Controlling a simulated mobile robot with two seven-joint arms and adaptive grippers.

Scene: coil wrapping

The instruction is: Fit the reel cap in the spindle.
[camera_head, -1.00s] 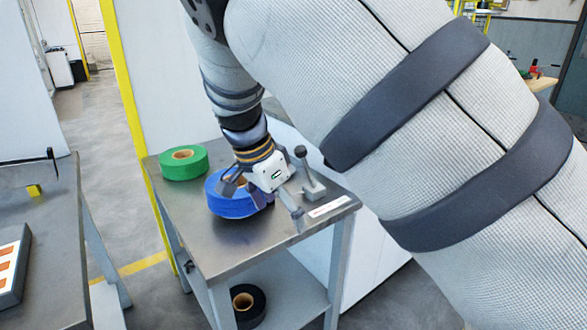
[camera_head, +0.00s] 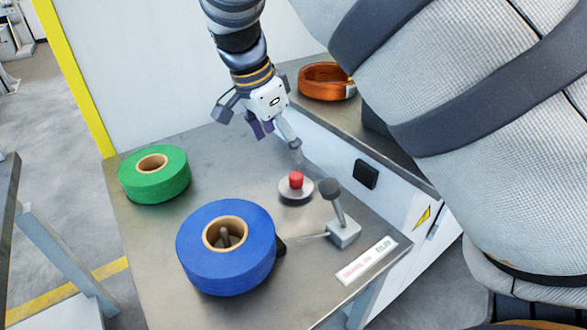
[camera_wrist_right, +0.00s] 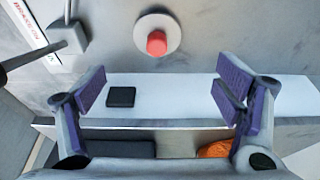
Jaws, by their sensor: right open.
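The reel cap looks to be the grey disc with a red knob (camera_head: 296,187), lying on the metal table; it also shows in the right wrist view (camera_wrist_right: 157,38). The spindle (camera_head: 226,238) is a short grey post inside the core of the blue tape roll (camera_head: 226,272). The roll sits flat around it, and the post's top is uncovered. My right gripper (camera_head: 258,128) is open and empty above the table's back edge, behind the cap and apart from it. Its spread fingers with purple pads show in the wrist view (camera_wrist_right: 163,88). My left gripper is out of view.
A green tape roll (camera_head: 154,176) lies at the left of the metal table (camera_head: 150,240). A lever with a dark knob (camera_head: 344,231) stands right of the blue roll, close to the cap. An orange coil (camera_head: 325,81) lies on the surface behind.

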